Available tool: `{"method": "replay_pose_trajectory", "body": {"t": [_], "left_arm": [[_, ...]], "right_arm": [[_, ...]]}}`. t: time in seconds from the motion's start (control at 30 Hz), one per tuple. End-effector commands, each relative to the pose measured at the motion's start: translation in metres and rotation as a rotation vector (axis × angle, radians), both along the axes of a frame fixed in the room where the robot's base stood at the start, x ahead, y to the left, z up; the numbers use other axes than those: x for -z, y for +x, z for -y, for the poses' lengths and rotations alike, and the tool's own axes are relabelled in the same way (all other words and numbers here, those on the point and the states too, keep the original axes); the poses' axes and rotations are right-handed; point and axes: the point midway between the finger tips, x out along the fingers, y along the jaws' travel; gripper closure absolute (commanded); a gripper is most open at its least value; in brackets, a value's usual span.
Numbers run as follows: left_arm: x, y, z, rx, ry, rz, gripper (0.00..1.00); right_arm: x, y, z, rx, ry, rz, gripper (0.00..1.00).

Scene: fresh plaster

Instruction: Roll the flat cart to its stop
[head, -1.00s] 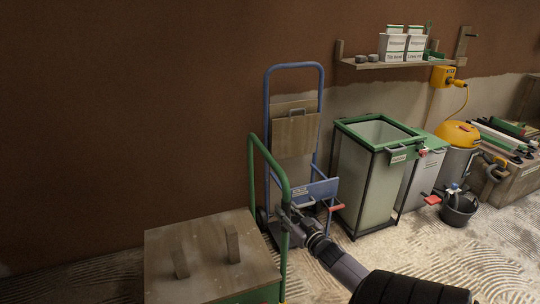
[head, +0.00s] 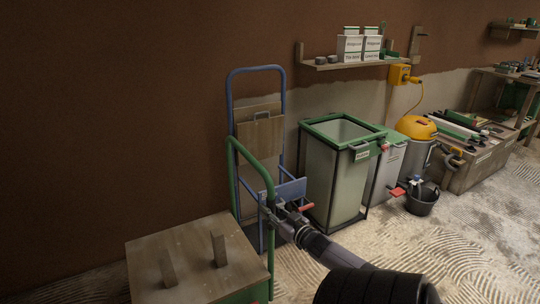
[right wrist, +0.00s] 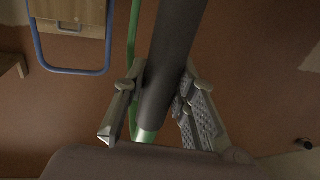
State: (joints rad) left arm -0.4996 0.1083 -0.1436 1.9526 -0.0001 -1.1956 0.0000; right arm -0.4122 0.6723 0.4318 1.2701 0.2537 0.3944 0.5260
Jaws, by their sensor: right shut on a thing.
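The flat cart has a worn wooden deck (head: 192,258) with two upright wooden blocks on it, at the bottom left of the head view. Its green tube handle (head: 256,157) rises at the deck's right side. My right gripper (head: 271,208) is shut on the handle's upright. In the right wrist view the two fingers (right wrist: 158,100) lie on either side of a dark grey bar (right wrist: 170,65), with green tube (right wrist: 132,40) beside and below it. I cannot make out the cart's stop or wheels. My left gripper is not in view.
A blue hand truck (head: 284,110) holding a wooden board leans at the wall just behind the handle. To its right stand a green-rimmed bin (head: 312,160), a yellow-topped vacuum (head: 416,128) and a black bucket (head: 421,201). The combed, plaster-marked floor at right is open.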

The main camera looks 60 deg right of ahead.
Motion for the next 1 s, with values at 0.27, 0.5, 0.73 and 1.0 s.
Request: {"method": "replay_pose_trajectory", "body": {"t": [0.27,0.5,0.73,1.0], "left_arm": [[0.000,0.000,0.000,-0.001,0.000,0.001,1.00],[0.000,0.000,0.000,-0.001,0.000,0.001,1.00],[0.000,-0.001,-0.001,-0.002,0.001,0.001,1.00],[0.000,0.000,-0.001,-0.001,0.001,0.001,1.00]], "right_arm": [[-0.002,-0.001,0.004,0.008,-0.001,0.001,0.59],[-0.001,-0.001,0.003,0.005,-0.001,0.000,0.54],[0.001,-0.007,-0.001,0.004,0.001,-0.002,0.54],[0.001,-0.056,-0.018,0.006,0.002,-0.005,0.54]]}}
